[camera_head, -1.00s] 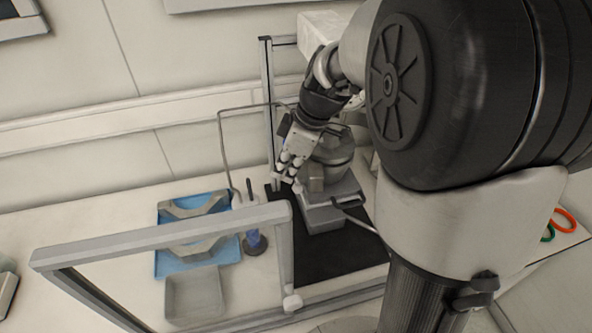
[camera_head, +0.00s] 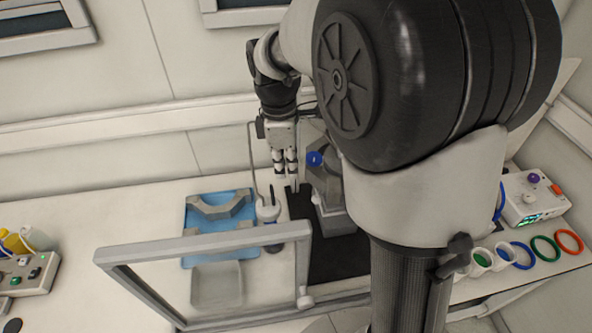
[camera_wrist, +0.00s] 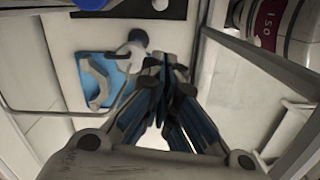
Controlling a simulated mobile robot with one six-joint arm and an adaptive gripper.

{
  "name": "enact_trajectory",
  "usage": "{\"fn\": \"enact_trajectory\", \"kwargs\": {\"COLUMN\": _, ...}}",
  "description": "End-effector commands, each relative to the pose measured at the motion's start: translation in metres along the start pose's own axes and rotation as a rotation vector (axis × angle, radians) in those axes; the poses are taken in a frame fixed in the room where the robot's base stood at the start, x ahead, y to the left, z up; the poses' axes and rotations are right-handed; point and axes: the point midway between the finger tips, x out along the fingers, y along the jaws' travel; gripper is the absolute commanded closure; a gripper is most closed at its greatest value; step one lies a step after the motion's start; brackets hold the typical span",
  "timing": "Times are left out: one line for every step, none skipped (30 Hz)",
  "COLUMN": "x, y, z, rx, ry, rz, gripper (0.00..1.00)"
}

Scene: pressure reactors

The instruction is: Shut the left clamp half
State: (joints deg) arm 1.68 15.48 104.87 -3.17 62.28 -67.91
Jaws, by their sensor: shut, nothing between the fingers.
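The reactor (camera_head: 334,218) stands on a black mat right of my gripper, largely hidden behind my arm. A grey angular piece with a blue round knob (camera_head: 314,159) shows on its upper left side. It may be the left clamp half, but I cannot tell how far it is closed. My gripper (camera_head: 285,172) points down, empty and shut, to the left of the reactor and apart from it. In the wrist view its fingers (camera_wrist: 170,68) come together with nothing between them. A grey curved piece (camera_head: 220,206) lies on the blue tray, also seen in the wrist view (camera_wrist: 96,80).
A framed clear panel (camera_head: 200,247) stands in front of the blue tray (camera_head: 243,198). A small white upright instrument (camera_head: 268,210) stands right of the tray. A shallow pale tray (camera_head: 217,287) lies behind the panel. Coloured rings (camera_head: 569,242) and a control box (camera_head: 530,200) are at right.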

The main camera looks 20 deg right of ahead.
Motion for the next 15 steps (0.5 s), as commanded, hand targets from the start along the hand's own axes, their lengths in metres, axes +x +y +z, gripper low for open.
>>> {"fn": "enact_trajectory", "kwargs": {"x": -0.007, "y": -0.004, "z": -0.013, "rx": -0.058, "ry": -0.056, "rz": 0.005, "gripper": 1.00}}
{"fn": "enact_trajectory", "kwargs": {"x": -0.007, "y": -0.005, "z": -0.018, "rx": -0.082, "ry": -0.083, "rz": 0.013, "gripper": 1.00}}
{"fn": "enact_trajectory", "kwargs": {"x": -0.006, "y": -0.006, "z": -0.024, "rx": -0.109, "ry": -0.113, "rz": 0.023, "gripper": 1.00}}
{"fn": "enact_trajectory", "kwargs": {"x": -0.006, "y": -0.006, "z": -0.027, "rx": -0.125, "ry": -0.131, "rz": 0.030, "gripper": 1.00}}
{"fn": "enact_trajectory", "kwargs": {"x": -0.006, "y": -0.006, "z": -0.030, "rx": -0.137, "ry": -0.145, "rz": 0.036, "gripper": 1.00}}
{"fn": "enact_trajectory", "kwargs": {"x": -0.005, "y": -0.006, "z": -0.033, "rx": -0.150, "ry": -0.159, "rz": 0.042, "gripper": 1.00}}
{"fn": "enact_trajectory", "kwargs": {"x": -0.003, "y": -0.007, "z": -0.034, "rx": -0.156, "ry": -0.166, "rz": 0.045, "gripper": 1.00}}
{"fn": "enact_trajectory", "kwargs": {"x": -0.001, "y": -0.006, "z": -0.034, "rx": -0.159, "ry": -0.171, "rz": 0.047, "gripper": 1.00}}
{"fn": "enact_trajectory", "kwargs": {"x": 0.002, "y": -0.006, "z": -0.034, "rx": -0.160, "ry": -0.175, "rz": 0.048, "gripper": 1.00}}
{"fn": "enact_trajectory", "kwargs": {"x": 0.006, "y": -0.006, "z": -0.033, "rx": -0.160, "ry": -0.175, "rz": 0.047, "gripper": 1.00}}
{"fn": "enact_trajectory", "kwargs": {"x": 0.009, "y": -0.006, "z": -0.032, "rx": -0.159, "ry": -0.175, "rz": 0.047, "gripper": 1.00}}
{"fn": "enact_trajectory", "kwargs": {"x": 0.015, "y": -0.005, "z": -0.032, "rx": -0.159, "ry": -0.174, "rz": 0.047, "gripper": 1.00}}
{"fn": "enact_trajectory", "kwargs": {"x": 0.020, "y": -0.005, "z": -0.031, "rx": -0.159, "ry": -0.174, "rz": 0.046, "gripper": 1.00}}
{"fn": "enact_trajectory", "kwargs": {"x": 0.026, "y": -0.005, "z": -0.030, "rx": -0.159, "ry": -0.174, "rz": 0.046, "gripper": 1.00}}
{"fn": "enact_trajectory", "kwargs": {"x": 0.034, "y": -0.005, "z": -0.028, "rx": -0.158, "ry": -0.174, "rz": 0.044, "gripper": 1.00}}
